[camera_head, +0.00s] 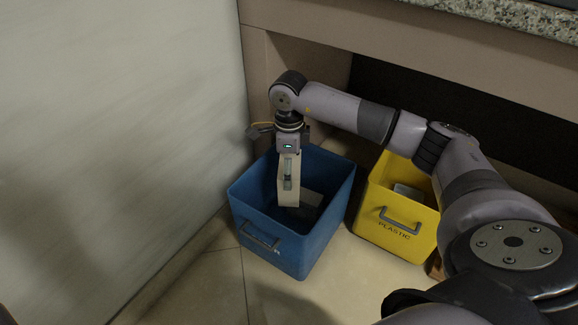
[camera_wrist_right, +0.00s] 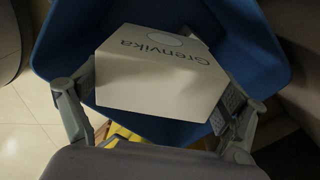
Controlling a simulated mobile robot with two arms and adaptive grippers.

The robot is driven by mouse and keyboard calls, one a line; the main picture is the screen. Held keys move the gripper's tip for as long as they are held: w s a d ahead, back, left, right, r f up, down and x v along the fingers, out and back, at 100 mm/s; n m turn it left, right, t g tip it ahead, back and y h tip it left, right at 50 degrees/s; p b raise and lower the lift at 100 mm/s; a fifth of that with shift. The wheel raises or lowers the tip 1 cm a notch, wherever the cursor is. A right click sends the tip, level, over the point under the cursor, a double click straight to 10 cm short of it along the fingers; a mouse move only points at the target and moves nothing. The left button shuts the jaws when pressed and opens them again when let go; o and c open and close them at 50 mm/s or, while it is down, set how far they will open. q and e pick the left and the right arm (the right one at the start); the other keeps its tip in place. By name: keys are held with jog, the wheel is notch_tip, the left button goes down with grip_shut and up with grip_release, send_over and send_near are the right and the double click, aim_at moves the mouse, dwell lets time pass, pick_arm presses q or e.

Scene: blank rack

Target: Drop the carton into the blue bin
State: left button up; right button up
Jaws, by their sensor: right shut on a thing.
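The carton (camera_head: 288,194) is pale cream and hangs upright from my right gripper (camera_head: 289,175), within the opening of the blue bin (camera_head: 268,232). In the right wrist view, the carton (camera_wrist_right: 155,85) carries the name "Grenvika" and sits between the two fingers of my right gripper (camera_wrist_right: 160,95), which is shut on it. The blue bin (camera_wrist_right: 268,55) surrounds it there. The bin stands on the floor with a grey handle in front. Whether the carton touches the bin's bottom is hidden. My left gripper is not in view.
A yellow bin (camera_head: 372,226) marked "PLASTIC" stands to the right of the blue bin, with a pale item (camera_head: 408,191) inside. A pale wall (camera_head: 110,130) rises at left. A granite-topped counter (camera_head: 490,17) overhangs behind. Tiled floor (camera_head: 205,295) is clear in front.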

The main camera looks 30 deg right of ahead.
jog(key=o, duration=0.8)
jog(key=shift+c, duration=0.2)
notch_tip(320, 180, up, 12)
